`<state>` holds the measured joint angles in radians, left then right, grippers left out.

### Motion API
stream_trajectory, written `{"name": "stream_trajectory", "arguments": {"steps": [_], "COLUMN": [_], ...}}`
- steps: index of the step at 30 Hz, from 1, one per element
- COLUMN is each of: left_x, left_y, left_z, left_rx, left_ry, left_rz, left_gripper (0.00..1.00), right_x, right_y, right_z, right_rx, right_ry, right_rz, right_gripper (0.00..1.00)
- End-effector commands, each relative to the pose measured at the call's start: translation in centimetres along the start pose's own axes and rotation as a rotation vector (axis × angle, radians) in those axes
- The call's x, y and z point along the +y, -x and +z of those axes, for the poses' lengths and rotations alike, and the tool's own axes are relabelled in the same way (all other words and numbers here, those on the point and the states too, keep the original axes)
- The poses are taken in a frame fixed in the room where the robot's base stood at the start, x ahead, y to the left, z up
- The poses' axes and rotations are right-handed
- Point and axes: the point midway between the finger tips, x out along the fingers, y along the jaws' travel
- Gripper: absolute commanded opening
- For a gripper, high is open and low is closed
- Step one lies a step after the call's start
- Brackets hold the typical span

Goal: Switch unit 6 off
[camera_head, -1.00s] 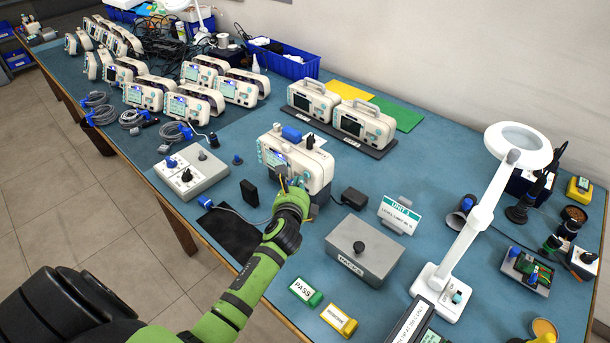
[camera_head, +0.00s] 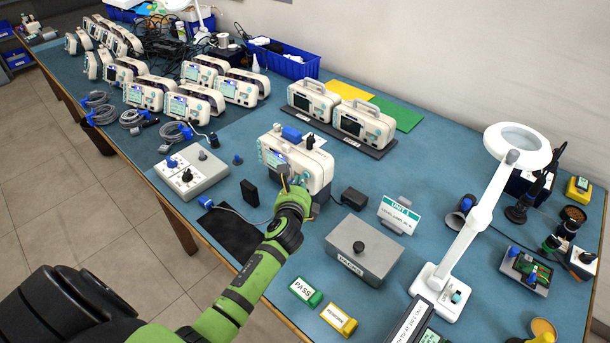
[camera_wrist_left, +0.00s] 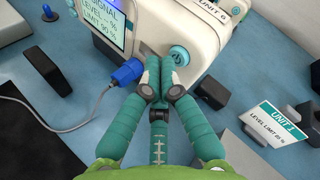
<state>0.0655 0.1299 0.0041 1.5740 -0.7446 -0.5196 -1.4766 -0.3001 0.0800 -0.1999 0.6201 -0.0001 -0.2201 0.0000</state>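Unit 6 (camera_head: 313,170) is a white monitor with a lit cyan screen, standing upright mid-table. In the left wrist view its top label reads UNIT 6 (camera_wrist_left: 212,10), and its screen (camera_wrist_left: 100,22) is lit with text. The gripper also shows in the head view (camera_head: 291,182). My right gripper is out of view.
A blue plug (camera_wrist_left: 127,72) with a grey cable sits at the unit's front, close left of the fingers. A black block (camera_head: 250,193), a dark adapter (camera_head: 354,199), a grey box (camera_head: 365,262) and a UNIT sign (camera_head: 398,215) stand nearby. A magnifier lamp (camera_head: 478,210) stands to the right.

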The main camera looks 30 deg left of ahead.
Motion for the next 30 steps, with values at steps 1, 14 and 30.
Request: {"name": "stream_trajectory", "arguments": {"steps": [1, 14, 30], "left_x": [-0.01, -0.12, -0.34], "left_y": [0.00, -0.14, -0.49], "left_z": [-0.01, -0.05, -0.19], "left_rx": [0.000, 0.000, 0.001], "left_ry": [0.000, 0.001, 0.000], "left_rz": [0.000, 0.000, 0.000], "left_gripper": [0.00, 0.00, 0.00], "right_x": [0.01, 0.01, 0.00], "right_y": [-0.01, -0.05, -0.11], "right_z": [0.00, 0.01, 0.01], "right_rx": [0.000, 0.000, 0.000], "right_ry": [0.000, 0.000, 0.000], "right_rz": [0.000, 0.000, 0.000], "right_gripper": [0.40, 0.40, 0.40]}}
